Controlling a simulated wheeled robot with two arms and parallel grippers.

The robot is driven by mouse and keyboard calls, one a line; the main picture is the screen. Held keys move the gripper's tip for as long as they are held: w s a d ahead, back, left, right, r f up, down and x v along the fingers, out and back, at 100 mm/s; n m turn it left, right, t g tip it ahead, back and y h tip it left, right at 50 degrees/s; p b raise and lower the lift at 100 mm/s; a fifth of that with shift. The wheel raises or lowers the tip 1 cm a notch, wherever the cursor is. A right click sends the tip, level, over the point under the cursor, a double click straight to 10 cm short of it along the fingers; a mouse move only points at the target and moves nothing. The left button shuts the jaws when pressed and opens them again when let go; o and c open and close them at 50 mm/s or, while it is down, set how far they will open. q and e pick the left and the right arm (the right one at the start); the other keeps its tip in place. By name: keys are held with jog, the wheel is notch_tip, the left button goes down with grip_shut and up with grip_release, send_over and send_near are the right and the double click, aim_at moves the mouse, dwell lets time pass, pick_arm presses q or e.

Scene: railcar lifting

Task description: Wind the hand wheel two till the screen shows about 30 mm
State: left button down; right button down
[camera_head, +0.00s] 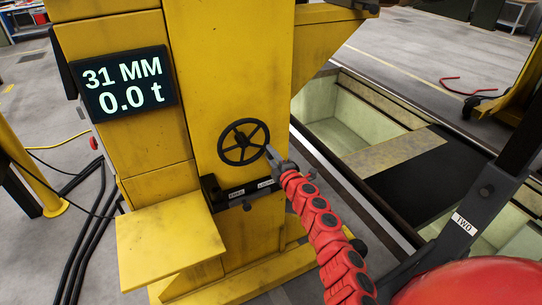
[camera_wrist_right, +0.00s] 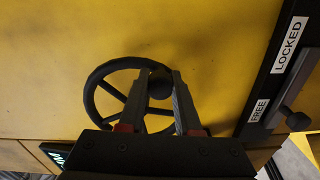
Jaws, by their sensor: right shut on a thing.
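The black spoked hand wheel (camera_head: 243,142) is on the front of the yellow lifting column. In the right wrist view the wheel (camera_wrist_right: 97,92) shows behind my right gripper (camera_wrist_right: 160,88). That gripper's fingers are shut on the wheel's round dark knob (camera_wrist_right: 159,84) at the rim. In the head view my right gripper (camera_head: 272,155) meets the wheel's right lower rim. The screen (camera_head: 124,83) at the upper left reads 31 MM and 0.0 t. My left gripper is not in view.
Below the wheel is a lock lever plate (camera_head: 238,193); its FREE and LOCKED labels read clearly in the right wrist view (camera_wrist_right: 290,45). A yellow shelf (camera_head: 166,240) juts out at lower left. Black cables (camera_head: 88,225) lie on the floor. An open pit (camera_head: 350,125) lies to the right.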

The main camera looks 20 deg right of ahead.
jog(key=c, duration=0.6)
grip_release()
jog(key=shift+s, duration=0.15)
jog(key=shift+s, duration=0.25)
jog(key=s+b, duration=0.1)
jog(key=s, duration=1.5)
jog(key=shift+s+d, duration=0.25)
jog(key=shift+s, duration=0.05)
jog(key=shift+a, duration=0.1)
